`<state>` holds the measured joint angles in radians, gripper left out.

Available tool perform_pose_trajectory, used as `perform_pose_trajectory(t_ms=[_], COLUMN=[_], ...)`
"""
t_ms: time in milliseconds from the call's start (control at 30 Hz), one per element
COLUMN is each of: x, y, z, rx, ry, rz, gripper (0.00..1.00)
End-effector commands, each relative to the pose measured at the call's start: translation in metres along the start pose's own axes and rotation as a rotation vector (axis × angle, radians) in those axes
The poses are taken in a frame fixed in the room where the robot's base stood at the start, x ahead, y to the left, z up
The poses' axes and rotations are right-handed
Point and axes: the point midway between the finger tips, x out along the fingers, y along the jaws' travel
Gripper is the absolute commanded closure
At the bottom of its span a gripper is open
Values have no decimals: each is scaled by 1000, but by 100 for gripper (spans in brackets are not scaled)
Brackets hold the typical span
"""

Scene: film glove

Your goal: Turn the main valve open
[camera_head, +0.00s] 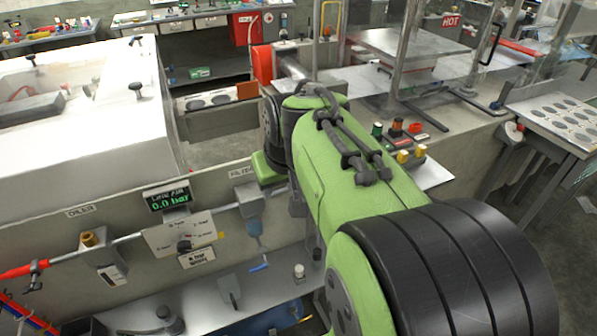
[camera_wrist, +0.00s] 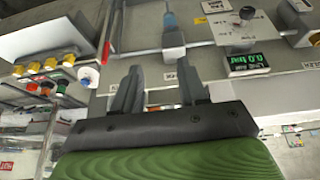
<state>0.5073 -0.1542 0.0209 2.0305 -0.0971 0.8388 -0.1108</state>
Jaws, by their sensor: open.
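A light plate (camera_head: 178,236) with a dark rotary knob (camera_head: 184,245) is on the grey panel at lower left in the head view. The knob also shows in the wrist view (camera_wrist: 246,14), upside down at the top. A display (camera_head: 168,200) above the plate reads 0.0 bar. A small black-handled valve (camera_head: 35,272) sits on the red-ended pipe at far left. I cannot tell for certain which is the main valve. My gripper (camera_wrist: 158,86) is open and empty, apart from the knob and plate. In the head view my green arm hides the fingers.
A blue filter bowl (camera_head: 253,225) hangs from the pipe right of the plate. A brass fitting (camera_head: 88,239) is on its left. Several coloured buttons (camera_head: 397,128) stand on the bench beyond my arm. A large white cover (camera_head: 85,110) occupies the upper left.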

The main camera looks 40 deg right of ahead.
Motion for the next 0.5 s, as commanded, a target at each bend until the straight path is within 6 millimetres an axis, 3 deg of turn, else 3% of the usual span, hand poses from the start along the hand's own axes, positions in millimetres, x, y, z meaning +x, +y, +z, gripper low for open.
perform_pose_trajectory(t_ms=[133,300,400,500], x=[28,62,71,81], y=[59,135,153,154], z=[-31,-49,-50,-50], rx=[89,183,202,201], ry=[-23,-37,-38,-38], rz=[32,60,65,64], gripper=[58,58,58,58])
